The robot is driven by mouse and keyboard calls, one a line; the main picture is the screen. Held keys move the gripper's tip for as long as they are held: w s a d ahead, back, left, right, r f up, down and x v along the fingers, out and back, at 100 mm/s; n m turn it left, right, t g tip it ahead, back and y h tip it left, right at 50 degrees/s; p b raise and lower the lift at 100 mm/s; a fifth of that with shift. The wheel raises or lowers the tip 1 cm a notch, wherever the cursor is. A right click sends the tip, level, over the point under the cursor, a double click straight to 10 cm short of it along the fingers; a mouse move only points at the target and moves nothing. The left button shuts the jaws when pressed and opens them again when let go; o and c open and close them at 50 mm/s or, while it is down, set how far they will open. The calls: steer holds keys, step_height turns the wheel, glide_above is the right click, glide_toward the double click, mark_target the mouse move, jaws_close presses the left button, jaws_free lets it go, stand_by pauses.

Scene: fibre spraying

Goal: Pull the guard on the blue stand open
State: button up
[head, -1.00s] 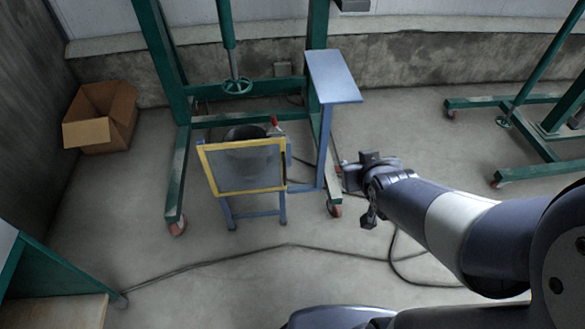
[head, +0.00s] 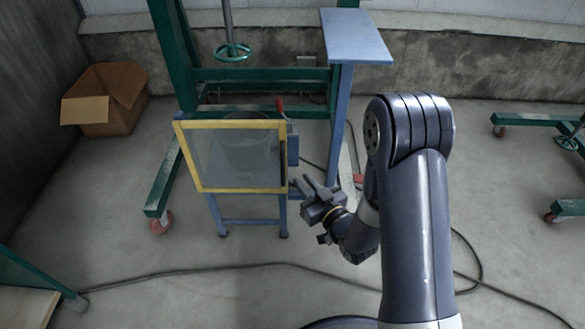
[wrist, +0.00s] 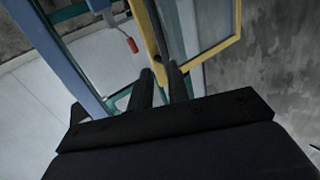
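The guard is a see-through panel in a yellow frame (head: 230,189) on the front of the blue stand (head: 252,221). A dark round vessel shows dimly behind it. My gripper (head: 303,182) is just right of the guard's right edge, low down, with its two dark fingers apart. In the wrist view the guard's yellow frame (wrist: 149,35) runs down toward the gap between the fingertips (wrist: 160,76). A small dark part, perhaps a handle, shows beside that bar. I cannot tell whether the fingers touch it.
A red-handled lever (head: 280,104) rises behind the guard's top right corner. A blue table on a post (head: 355,36) stands to the right, close to my arm. A cardboard box (head: 105,98) sits far left. A cable (head: 185,270) crosses the floor.

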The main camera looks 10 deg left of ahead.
mark_target(284, 163)
steer(key=x, duration=0.3)
steer(key=b+x, duration=0.1)
steer(key=x, duration=0.7)
steer(key=shift+s+a+f+b, duration=0.15)
steer(key=shift+s+f+b, duration=0.05)
steer(key=shift+f+b, duration=0.15)
steer(key=shift+c, duration=0.5)
jaws_close()
